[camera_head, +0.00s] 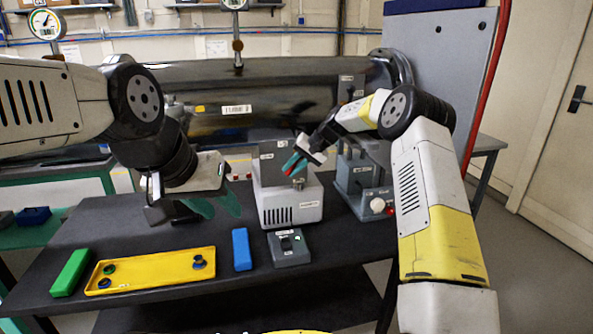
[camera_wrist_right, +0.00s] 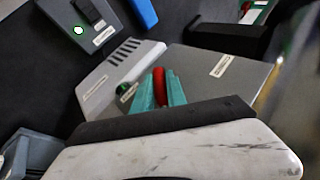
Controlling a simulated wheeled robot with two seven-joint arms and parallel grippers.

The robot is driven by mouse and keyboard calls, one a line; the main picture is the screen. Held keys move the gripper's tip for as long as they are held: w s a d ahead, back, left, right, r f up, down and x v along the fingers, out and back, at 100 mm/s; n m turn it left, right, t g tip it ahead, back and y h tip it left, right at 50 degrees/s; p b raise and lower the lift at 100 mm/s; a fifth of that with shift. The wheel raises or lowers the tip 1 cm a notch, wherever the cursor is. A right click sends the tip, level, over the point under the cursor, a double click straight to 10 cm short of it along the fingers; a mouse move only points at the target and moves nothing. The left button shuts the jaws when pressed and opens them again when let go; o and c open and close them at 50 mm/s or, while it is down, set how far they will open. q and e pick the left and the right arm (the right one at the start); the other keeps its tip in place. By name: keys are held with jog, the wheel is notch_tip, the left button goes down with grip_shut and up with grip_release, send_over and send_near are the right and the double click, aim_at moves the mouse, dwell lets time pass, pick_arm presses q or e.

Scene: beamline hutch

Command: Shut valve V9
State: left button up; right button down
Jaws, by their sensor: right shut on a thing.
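A red handle (camera_wrist_right: 159,87) sits on the face of a grey box (camera_wrist_right: 205,82) with a white vented base. The same grey box stands mid-table in the head view (camera_head: 272,163). My right gripper (camera_head: 293,164) is shut on the red handle, with one teal finger on each side of it in the right wrist view (camera_wrist_right: 160,90). The handle is mostly covered by the fingers in the head view. The labels are too small to read, so I cannot tell which one says V9. My left gripper (camera_head: 214,206) is open and empty above the table, left of the box.
A second grey unit (camera_head: 362,180) with a white knob and red button stands at the right. In front lie a switch box (camera_head: 290,255) with a green light, a blue block (camera_head: 242,249), a yellow tray (camera_head: 150,277) holding several small knobs, and a green block (camera_head: 70,272).

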jog(key=y, duration=0.1)
jog(key=r+y, duration=0.1)
jog(key=a+m+y, duration=0.1)
jog(key=y, duration=0.1)
jog(key=shift+s+r+g, duration=0.2)
jog(key=shift+r+g, duration=0.1)
jog(key=shift+s+a+r+m+y, duration=0.15)
jog(key=shift+r+m+y, duration=0.2)
jog(key=shift+y, duration=0.5)
jog(key=shift+w+a+r+m+y, duration=0.1)
jog(key=shift+r+m+y, duration=0.15)
jog(key=shift+r+y, duration=0.45)
jog(key=shift+s+a+r+m+y, duration=0.1)
jog(key=shift+a+r+m+y, duration=0.15)
jog(key=shift+y, duration=0.8)
jog(key=shift+d, duration=0.1)
jog(key=c, duration=1.3)
grip_release()
jog(key=shift+c, duration=0.2)
jog(key=shift+d, duration=0.1)
jog(key=d, duration=0.7)
jog(key=shift+s+d+r, duration=0.25)
jog(key=shift+s, duration=0.15)
